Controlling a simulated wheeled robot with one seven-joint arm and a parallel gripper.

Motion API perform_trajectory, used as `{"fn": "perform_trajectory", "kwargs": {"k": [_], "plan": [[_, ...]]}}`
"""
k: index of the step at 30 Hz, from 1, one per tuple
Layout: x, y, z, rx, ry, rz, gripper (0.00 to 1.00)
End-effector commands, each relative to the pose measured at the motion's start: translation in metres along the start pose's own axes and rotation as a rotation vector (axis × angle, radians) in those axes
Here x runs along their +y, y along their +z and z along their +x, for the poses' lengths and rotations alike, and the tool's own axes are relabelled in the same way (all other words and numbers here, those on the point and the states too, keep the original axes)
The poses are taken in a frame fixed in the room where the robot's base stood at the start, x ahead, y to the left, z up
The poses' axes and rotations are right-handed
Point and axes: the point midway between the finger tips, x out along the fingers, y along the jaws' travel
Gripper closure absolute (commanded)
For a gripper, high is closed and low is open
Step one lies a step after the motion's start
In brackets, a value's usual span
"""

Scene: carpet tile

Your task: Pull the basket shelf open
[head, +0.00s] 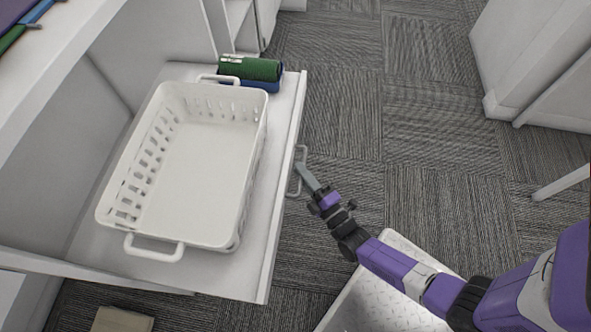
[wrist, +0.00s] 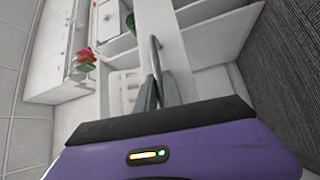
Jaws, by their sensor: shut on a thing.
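The basket shelf (head: 258,254) is a white pull-out shelf, standing out from the white cabinet at the left of the head view. An empty white slotted basket (head: 195,165) with two looped handles sits on it. A grey bar handle (head: 293,186) is on the shelf's front face. My gripper (head: 303,168) is at this handle, its fingers shut on it. In the wrist view my gripper's fingers (wrist: 159,92) close around the handle (wrist: 155,55), in front of the white front panel. The exact contact is small and partly hidden by the fingers.
A green and blue rolled item (head: 250,69) lies at the shelf's far end. Grey carpet (head: 420,130) is open to the right of the shelf front. A white cabinet (head: 535,60) stands at the upper right. A beige flat object (head: 122,320) is on the floor at bottom left.

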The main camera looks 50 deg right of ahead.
Motion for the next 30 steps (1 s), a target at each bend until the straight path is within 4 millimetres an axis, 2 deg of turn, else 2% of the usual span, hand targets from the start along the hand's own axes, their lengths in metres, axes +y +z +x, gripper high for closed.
{"fn": "perform_trajectory", "kwargs": {"k": [9, 10, 11, 20, 23, 30], "plan": [[-0.001, 0.001, -0.001, -0.001, -0.004, -0.001, 1.00], [-0.001, 0.001, -0.001, -0.001, -0.004, -0.001, 0.83], [-0.001, 0.001, -0.001, -0.001, -0.004, -0.001, 0.80], [0.000, 0.001, -0.001, -0.001, -0.002, -0.001, 0.80], [0.000, 0.001, -0.008, -0.002, -0.002, -0.001, 0.80], [-0.001, 0.002, -0.046, -0.003, -0.005, -0.002, 0.80]]}}
